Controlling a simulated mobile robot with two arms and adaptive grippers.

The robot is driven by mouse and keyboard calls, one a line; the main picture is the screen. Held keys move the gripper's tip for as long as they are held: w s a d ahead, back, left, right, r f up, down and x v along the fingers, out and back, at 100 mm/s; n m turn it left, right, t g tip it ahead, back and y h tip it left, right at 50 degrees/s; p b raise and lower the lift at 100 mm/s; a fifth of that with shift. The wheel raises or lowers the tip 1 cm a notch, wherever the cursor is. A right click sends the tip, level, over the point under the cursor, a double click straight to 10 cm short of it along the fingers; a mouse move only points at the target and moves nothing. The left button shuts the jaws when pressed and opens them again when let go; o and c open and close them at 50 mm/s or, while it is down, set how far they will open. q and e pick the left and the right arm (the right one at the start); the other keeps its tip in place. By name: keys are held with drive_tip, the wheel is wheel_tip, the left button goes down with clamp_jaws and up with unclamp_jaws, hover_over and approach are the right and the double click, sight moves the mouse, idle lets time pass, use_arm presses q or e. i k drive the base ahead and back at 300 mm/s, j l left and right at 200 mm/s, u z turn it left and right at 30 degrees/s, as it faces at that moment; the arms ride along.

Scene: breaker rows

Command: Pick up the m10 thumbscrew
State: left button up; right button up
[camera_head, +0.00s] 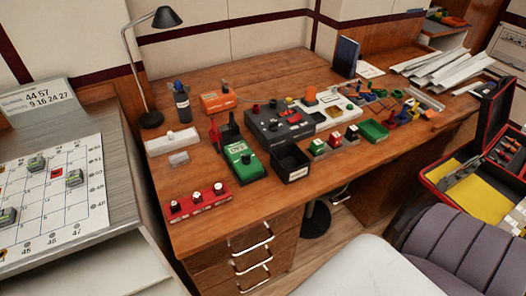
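Neither of my grippers shows in the head view. I cannot single out the m10 thumbscrew; any size markings are too small to read. A red bar (224,203) with several small dark and white knobs lies at the near left of the wooden desk (268,72). A white block (156,147) with a small knob lies behind it. Small green, red and white blocks with knobs (334,141) stand to the right of a black open bin (293,174). Which of these knobs, if any, is a thumbscrew is unclear.
A green meter (243,162), a dark grey device (270,128), an orange box (218,102) and a green tray (373,131) crowd the desk. A lamp (167,18) stands back left. A purple chair (455,250) and open red case (440,177) are right. The desk's front edge is clear.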

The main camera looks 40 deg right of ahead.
sight(219, 189)
drive_tip(key=z, duration=0.75)
